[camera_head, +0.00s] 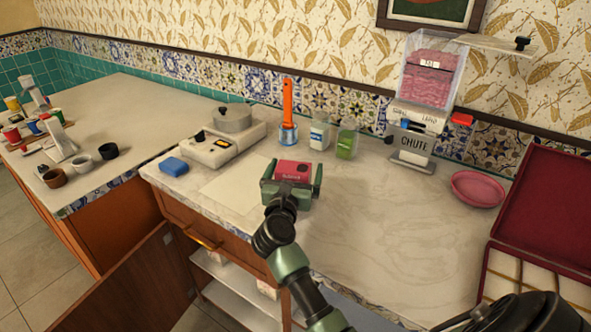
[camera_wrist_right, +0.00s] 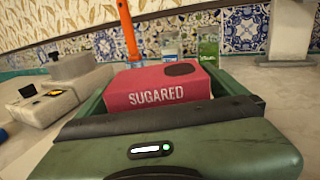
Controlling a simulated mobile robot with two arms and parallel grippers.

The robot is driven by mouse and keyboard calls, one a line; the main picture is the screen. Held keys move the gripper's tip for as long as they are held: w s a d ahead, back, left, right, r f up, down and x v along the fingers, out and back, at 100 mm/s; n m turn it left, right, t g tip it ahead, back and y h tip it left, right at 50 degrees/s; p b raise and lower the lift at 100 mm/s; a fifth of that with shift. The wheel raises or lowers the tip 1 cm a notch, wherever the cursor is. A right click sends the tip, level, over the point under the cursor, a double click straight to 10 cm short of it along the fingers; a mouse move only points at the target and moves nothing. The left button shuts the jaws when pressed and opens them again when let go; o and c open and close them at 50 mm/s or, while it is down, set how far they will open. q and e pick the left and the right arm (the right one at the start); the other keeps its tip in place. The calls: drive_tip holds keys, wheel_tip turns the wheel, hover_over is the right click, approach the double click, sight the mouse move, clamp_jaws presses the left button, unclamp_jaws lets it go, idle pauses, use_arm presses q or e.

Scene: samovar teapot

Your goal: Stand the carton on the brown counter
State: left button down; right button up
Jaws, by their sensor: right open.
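The carton (camera_head: 293,170) is a small pink-red box lettered SUGARED with a dark round spot on top. My right gripper (camera_head: 292,180) is open, with one green finger on each side of the carton. In the right wrist view the carton (camera_wrist_right: 155,88) fills the space between the fingers; whether they touch it is unclear, and its lower part is hidden. Another pale-topped counter with brown-orange wooden sides (camera_head: 115,225) stands at the left. My left gripper is not in view.
A blue sponge (camera_head: 173,166), a white appliance with a pot (camera_head: 222,145), an orange-handled tool (camera_head: 287,112) and jars (camera_head: 347,140) stand around. A chute dispenser (camera_head: 418,125), pink plate (camera_head: 478,188) and open red case (camera_head: 545,205) are right.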

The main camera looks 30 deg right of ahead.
drive_tip(key=b+v, duration=0.1)
drive_tip(key=v, duration=0.5)
drive_tip(key=shift+s+a, duration=0.15)
drive_tip(key=shift+s+a+r, duration=0.15)
drive_tip(key=shift+s+a, duration=0.25)
drive_tip(key=shift+s, duration=0.05)
